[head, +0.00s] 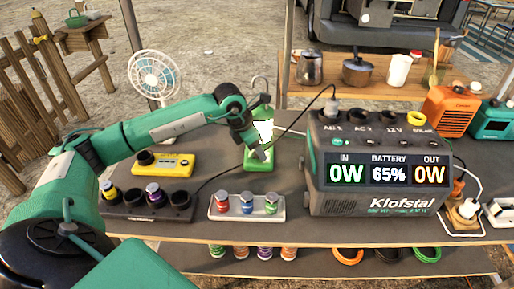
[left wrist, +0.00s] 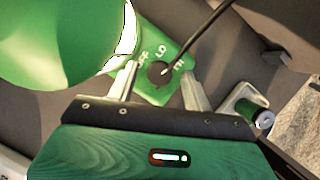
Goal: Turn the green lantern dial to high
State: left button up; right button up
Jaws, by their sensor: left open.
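The green lantern (head: 260,166) stands on the table behind the small battery tray, with a bright white glowing panel. Its base also shows in the left wrist view (left wrist: 150,93), with a dark round dial (left wrist: 160,74) and white OFF, LO and HI labels beside it. A pale mark shows on the dial, but I cannot tell for sure which label it points to. My left gripper (head: 257,153) is at the lantern's front. In the left wrist view its fingers (left wrist: 161,80) are open, one on each side of the dial; contact is unclear. My right gripper is out of view.
A power station (head: 380,200) stands to the right. A tray (head: 246,215) of batteries is in front of the lantern, a yellow charger (head: 163,166) to its left and a fan (head: 153,76) behind left. A dark cable (left wrist: 210,32) passes close to the dial.

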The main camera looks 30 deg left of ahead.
pick_arm(q)
jog(key=v, duration=1.3)
jog(key=shift+r, duration=0.2)
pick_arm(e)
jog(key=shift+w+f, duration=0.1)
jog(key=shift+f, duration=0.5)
pick_arm(q)
jog(key=shift+s, duration=0.1)
